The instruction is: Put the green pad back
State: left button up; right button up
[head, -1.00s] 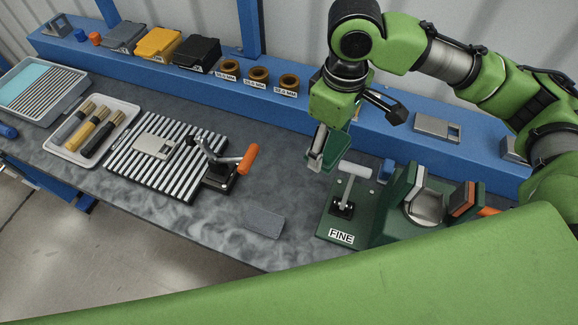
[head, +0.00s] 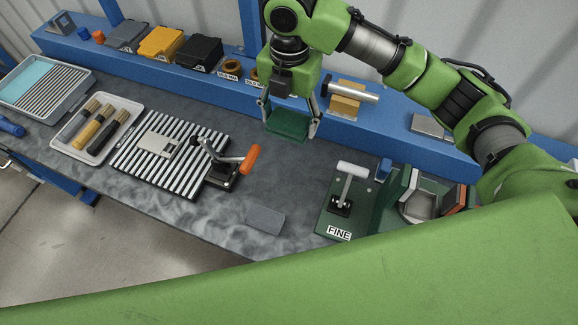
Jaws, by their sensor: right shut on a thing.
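My right gripper (head: 290,130) hangs in front of the blue shelf, pointing down. Its two fingers are shut on the green pad (head: 287,124), a dark green flat block held between them above the worktop. A grey pad (head: 265,218) lies flat on the worktop below, apart from the gripper. My left gripper is not in view.
A grey box (head: 127,38), a yellow box (head: 159,44) and a black box (head: 200,54) stand on the blue shelf (head: 385,135). A slatted plate with an orange-handled clamp (head: 250,158) lies left. The green FINE fixture (head: 340,215) stands right. The worktop between is mostly clear.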

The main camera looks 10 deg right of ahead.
jog(key=shift+a, duration=0.1)
jog(key=p, duration=0.3)
send_over(289, 169)
notch_tip(289, 169, down, 14)
jog(key=shift+s, duration=0.1)
notch_tip(289, 169, down, 3)
jog(key=shift+f+p, duration=0.1)
jog(key=shift+p, duration=0.65)
jog(key=shift+f, duration=0.25)
jog(key=shift+f, duration=0.2)
jog(key=o, duration=1.1)
